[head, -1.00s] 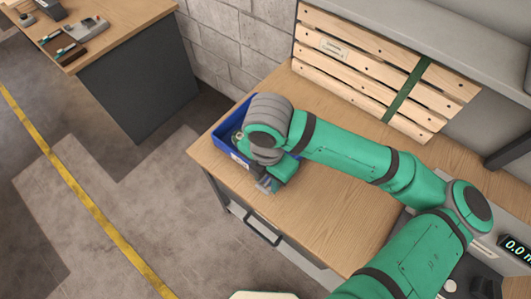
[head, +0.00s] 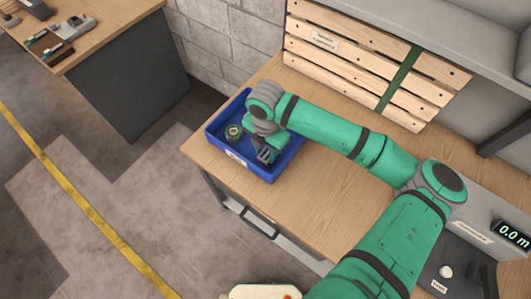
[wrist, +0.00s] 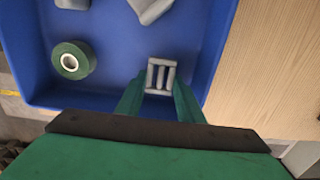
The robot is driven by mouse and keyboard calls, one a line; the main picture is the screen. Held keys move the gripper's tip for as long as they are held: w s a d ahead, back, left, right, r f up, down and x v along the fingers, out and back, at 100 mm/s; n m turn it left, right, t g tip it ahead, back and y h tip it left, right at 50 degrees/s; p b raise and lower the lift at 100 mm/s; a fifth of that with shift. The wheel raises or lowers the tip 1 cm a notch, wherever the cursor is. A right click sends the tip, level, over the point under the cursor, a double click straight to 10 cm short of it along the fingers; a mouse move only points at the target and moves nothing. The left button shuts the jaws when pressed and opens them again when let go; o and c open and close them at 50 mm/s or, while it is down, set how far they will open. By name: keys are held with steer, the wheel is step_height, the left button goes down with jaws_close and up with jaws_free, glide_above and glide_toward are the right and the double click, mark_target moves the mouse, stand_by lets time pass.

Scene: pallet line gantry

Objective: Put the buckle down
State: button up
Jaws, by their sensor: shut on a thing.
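The buckle (wrist: 160,75) is a small grey metal frame with bars, seen between my fingertips in the wrist view. My gripper (wrist: 160,92) is shut on it. In the head view my gripper (head: 264,155) is over the right part of the blue tray (head: 213,140), and the buckle shows there only as a small grey piece at the fingertips. In the wrist view the tray floor lies behind the buckle; I cannot tell whether the buckle touches it.
In the tray lie a green tape roll (wrist: 72,60) and grey pieces (wrist: 150,8) at the far side. The wooden bench top (head: 310,205) is clear to the right of the tray. A slatted wooden panel (head: 360,65) stands behind.

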mark_target(265, 155)
steer(key=shift+a+f, duration=0.25)
steer(key=shift+f, duration=0.5)
steer(key=shift+f, duration=0.15)
steer(key=o, duration=1.1)
steer(key=shift+d, duration=0.1)
step_height(265, 155, up, 12)
steer(key=shift+r, duration=0.2)
